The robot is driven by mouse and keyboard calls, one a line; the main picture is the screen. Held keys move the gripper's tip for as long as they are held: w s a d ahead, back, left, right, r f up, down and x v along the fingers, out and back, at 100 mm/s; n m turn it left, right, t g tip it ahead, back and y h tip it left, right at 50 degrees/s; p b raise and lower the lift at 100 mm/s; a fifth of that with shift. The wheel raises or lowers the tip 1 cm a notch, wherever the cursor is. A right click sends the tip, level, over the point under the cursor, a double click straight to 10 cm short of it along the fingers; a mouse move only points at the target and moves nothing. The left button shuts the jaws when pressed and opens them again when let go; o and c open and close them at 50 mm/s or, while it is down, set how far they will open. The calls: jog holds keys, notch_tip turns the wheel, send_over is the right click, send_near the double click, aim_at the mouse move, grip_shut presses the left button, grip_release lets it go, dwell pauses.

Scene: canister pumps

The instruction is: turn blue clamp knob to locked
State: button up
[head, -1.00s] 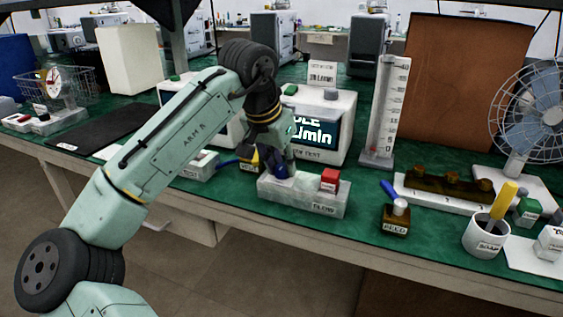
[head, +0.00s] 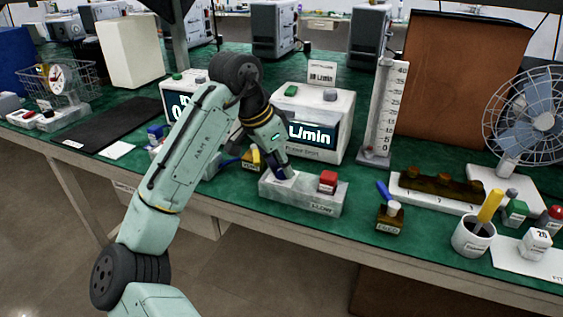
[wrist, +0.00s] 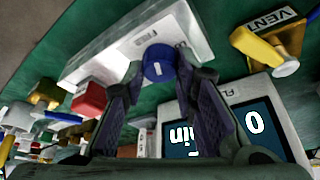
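The blue clamp knob (wrist: 158,62) shows in the wrist view as a round cap with a short white mark. It sits on a pale block (wrist: 105,55) carrying a FREE label and a partly hidden label starting "LO". The mark runs nearly upright in that view; which label it points to is unclear. My gripper (wrist: 170,75) is open, its two dark fingers spread on either side of the knob in the picture. A gap shows between knob and right finger; contact at the left is unclear. In the head view my gripper (head: 284,172) points down at the block's left end (head: 308,200), mostly hiding the knob.
A red button (head: 328,181) stands on the same block's right. A yellow-handled VENT valve (wrist: 275,50) is nearby. A display box (head: 318,110) stands behind, with a scale column (head: 383,110) to its right.

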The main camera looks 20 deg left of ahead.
jog(key=o, duration=0.4)
jog(key=shift+r, duration=0.1)
jog(key=v, duration=1.2)
jog(key=shift+w, duration=0.1)
